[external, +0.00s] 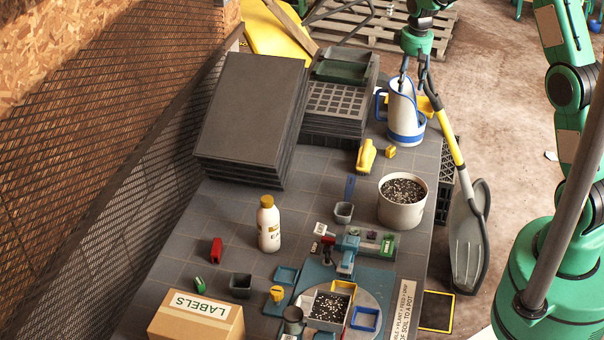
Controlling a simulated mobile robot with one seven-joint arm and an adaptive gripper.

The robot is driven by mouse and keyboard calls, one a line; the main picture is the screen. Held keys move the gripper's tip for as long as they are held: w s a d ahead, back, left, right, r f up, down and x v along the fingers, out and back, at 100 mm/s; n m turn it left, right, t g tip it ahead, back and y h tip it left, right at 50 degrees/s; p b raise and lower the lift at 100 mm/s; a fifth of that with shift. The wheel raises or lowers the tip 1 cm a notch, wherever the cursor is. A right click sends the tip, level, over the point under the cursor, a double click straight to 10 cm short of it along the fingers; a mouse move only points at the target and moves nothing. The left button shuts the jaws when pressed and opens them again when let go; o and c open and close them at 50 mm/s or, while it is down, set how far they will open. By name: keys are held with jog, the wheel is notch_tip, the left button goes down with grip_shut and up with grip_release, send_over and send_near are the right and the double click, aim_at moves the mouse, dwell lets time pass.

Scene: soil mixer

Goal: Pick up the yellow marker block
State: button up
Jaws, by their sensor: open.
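A small yellow block (391,152), likely the yellow marker block, lies on the grey tabletop at the far right part of the table. It sits just right of a larger yellow object (366,155) and in front of the white jug with blue trim (402,115). My gripper (413,82) is open, pointing down at the jug's top, behind and above the block. One finger overlaps the jug's rim in the picture; I cannot tell whether it touches. Nothing shows held between the fingers.
A pot of soil (402,213) stands in front of the block. Stacked dark trays (252,110) fill the back left. A white bottle (268,225), a labelled box (196,318) and a mixer station (335,300) occupy the front. A shovel (467,235) leans at the table's right edge.

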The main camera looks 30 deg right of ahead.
jog(key=n+g+p, duration=0.1)
jog(key=p, duration=0.1)
send_over(391, 148)
notch_tip(391, 148, down, 19)
jog(key=shift+d+f, duration=0.2)
jog(key=shift+f, duration=4.3)
jog(key=shift+w+a+f+b, duration=0.1)
jog(key=shift+f+b, duration=0.15)
jog(key=shift+f, duration=1.05)
jog(key=shift+a+f+b, duration=0.1)
jog(key=shift+f+b, duration=0.1)
jog(key=shift+f, duration=1.1)
jog(key=c, duration=1.2)
